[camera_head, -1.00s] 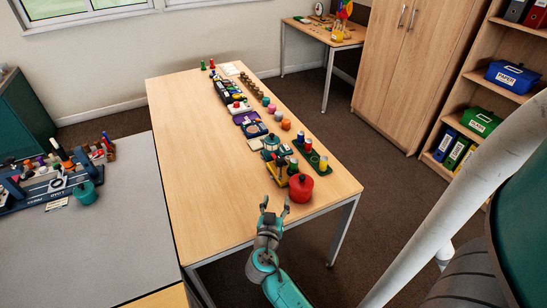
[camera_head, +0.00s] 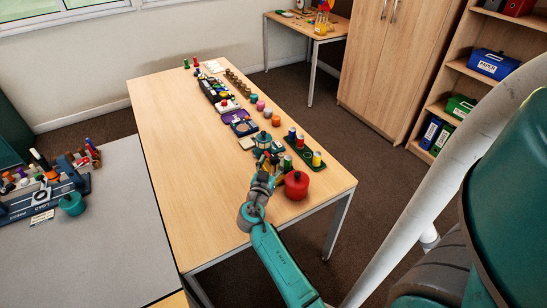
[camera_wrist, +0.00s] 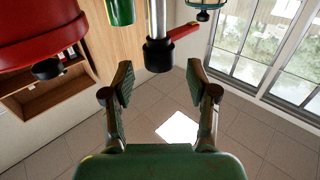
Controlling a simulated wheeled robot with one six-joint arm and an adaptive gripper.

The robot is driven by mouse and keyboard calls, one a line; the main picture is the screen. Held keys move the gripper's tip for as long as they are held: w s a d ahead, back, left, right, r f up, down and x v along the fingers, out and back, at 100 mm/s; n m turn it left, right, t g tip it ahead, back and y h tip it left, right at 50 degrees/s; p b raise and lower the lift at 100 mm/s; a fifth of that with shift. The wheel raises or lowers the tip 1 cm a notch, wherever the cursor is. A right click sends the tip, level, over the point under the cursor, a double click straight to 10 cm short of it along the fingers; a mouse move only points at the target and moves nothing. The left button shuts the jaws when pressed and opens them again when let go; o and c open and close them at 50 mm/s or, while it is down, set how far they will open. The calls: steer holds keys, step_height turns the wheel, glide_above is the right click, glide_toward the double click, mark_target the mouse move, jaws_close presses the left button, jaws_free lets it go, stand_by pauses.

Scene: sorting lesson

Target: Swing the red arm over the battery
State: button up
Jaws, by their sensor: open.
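The red arm (camera_wrist: 184,31) shows in the wrist view as a short lever on a black collar at the end of a steel post (camera_wrist: 158,15). That view is upside down, with the ceiling at the bottom. My gripper (camera_wrist: 160,90) is open and empty; the collar is in line with the gap between its fingers, ahead of them and apart. In the head view my gripper (camera_head: 268,167) is among the items at the table's near end, beside the red pot. The red arm cannot be made out there. I cannot tell which thing is the battery.
The red pot (camera_head: 296,186) stands close on the right of my gripper; a red body with a black knob (camera_wrist: 40,35) fills the wrist view's upper left. A green tray (camera_head: 302,160) with coloured cylinders and a teal lantern (camera_head: 263,142) are near. The table's left side (camera_head: 190,170) is clear.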

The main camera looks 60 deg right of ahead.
mark_target(273, 160)
steer(key=shift+x, duration=1.6)
jaws_close()
